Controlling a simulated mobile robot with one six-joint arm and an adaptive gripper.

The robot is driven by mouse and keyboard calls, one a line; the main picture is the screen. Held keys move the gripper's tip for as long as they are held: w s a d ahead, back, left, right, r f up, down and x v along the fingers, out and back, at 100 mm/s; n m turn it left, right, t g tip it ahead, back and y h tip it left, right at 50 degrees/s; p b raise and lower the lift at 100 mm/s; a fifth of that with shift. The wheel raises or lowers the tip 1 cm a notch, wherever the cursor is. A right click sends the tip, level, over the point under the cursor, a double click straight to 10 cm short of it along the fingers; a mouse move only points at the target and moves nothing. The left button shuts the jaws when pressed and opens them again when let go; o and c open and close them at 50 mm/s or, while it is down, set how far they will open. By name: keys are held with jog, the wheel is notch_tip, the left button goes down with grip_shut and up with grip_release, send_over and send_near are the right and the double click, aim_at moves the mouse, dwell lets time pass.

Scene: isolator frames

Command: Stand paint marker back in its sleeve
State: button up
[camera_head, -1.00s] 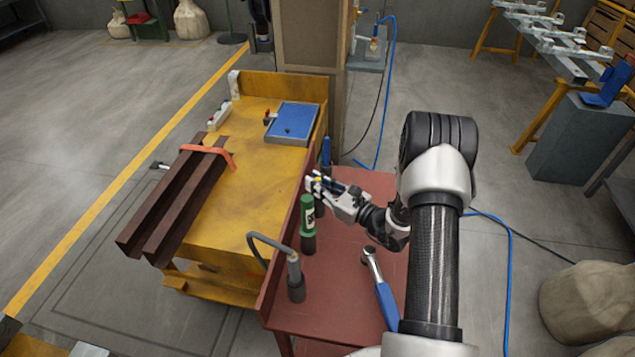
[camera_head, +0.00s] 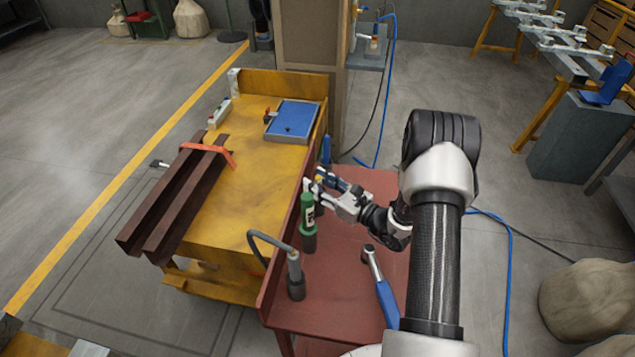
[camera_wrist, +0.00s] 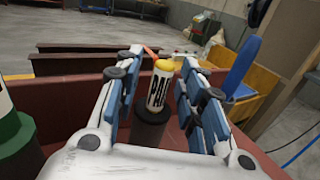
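The paint marker (camera_wrist: 160,88), white with dark lettering and a yellow top, stands in a dark round sleeve (camera_wrist: 150,128) in the wrist view. Its lower part is hidden inside the sleeve. My gripper (camera_wrist: 162,72) is open, with one finger on each side of the marker and a visible gap to both. In the head view my gripper (camera_head: 315,181) is low over the far left part of the red bench (camera_head: 338,285), and its fingers hide most of the marker and sleeve.
A blue upright handle (camera_wrist: 241,70) rises just beyond my right finger.

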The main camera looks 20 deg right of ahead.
jog(key=v, duration=1.1)
jog(key=shift+s+d, duration=0.15)
jog(key=shift+s, duration=0.05)
